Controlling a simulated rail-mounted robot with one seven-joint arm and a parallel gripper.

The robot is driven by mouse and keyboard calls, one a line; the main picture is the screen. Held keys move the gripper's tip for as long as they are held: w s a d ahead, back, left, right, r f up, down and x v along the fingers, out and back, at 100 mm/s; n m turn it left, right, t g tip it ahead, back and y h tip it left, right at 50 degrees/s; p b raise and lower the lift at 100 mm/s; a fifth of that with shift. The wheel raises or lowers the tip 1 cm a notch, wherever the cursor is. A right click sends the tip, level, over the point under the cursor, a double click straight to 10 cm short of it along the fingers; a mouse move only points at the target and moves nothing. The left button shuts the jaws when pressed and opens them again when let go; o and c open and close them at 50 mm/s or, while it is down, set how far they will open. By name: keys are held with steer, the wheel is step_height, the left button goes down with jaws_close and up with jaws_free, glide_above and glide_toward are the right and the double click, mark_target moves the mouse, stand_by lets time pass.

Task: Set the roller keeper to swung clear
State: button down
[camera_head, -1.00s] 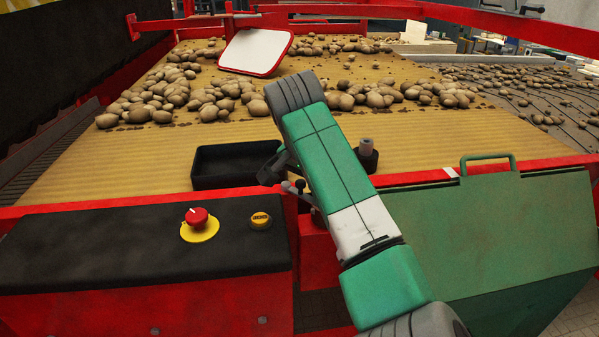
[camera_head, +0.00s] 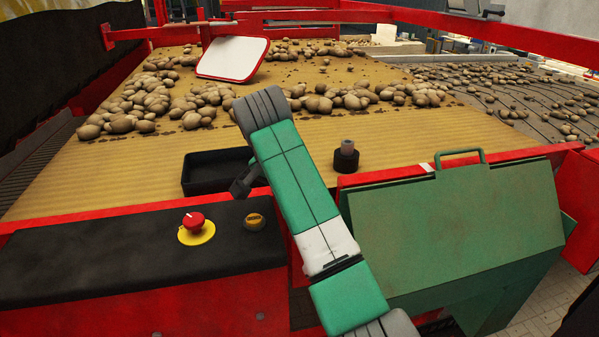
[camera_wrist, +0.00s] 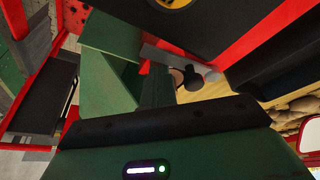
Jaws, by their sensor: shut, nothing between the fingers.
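The likely roller keeper is a short grey bar (camera_wrist: 163,56) with a dark round knob (camera_wrist: 192,78) in the wrist view, beside the red frame. A paler round end (camera_wrist: 212,76) shows next to the knob. In the head view now, this spot is hidden behind my green arm. My gripper (camera_wrist: 156,92) shows partly in the wrist view, close to the bar and shut with nothing held. I cannot tell whether it touches the bar. In the head view only a dark piece near my arm's end (camera_head: 243,184) shows, beside the black tray.
The black tray (camera_head: 187,181) and a black round base with a grey post (camera_head: 346,155) stand at the belt's near edge. A red stop button (camera_head: 193,220) sits on the black panel (camera_head: 100,258). A green lidded box (camera_head: 455,225) stands right of my arm. Potatoes lie farther back.

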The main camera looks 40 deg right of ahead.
steer(key=shift+r+p, duration=0.15)
steer(key=shift+p, duration=0.15)
steer(key=shift+w+d+p, duration=0.15)
steer(key=shift+w+p, duration=0.25)
steer(key=shift+p, duration=0.4)
steer(key=shift+w+d+p, duration=0.1)
steer(key=shift+w+p, duration=0.1)
steer(key=shift+p, duration=0.3)
steer(key=shift+w+d, duration=0.1)
steer(key=s+d, duration=0.2)
steer(key=d, duration=0.2)
steer(key=w+v, duration=0.2)
steer(key=v, duration=0.7)
steer(key=shift+a+r+b, duration=0.25)
steer(key=shift+r+b, duration=0.1)
steer(key=shift+b, duration=0.1)
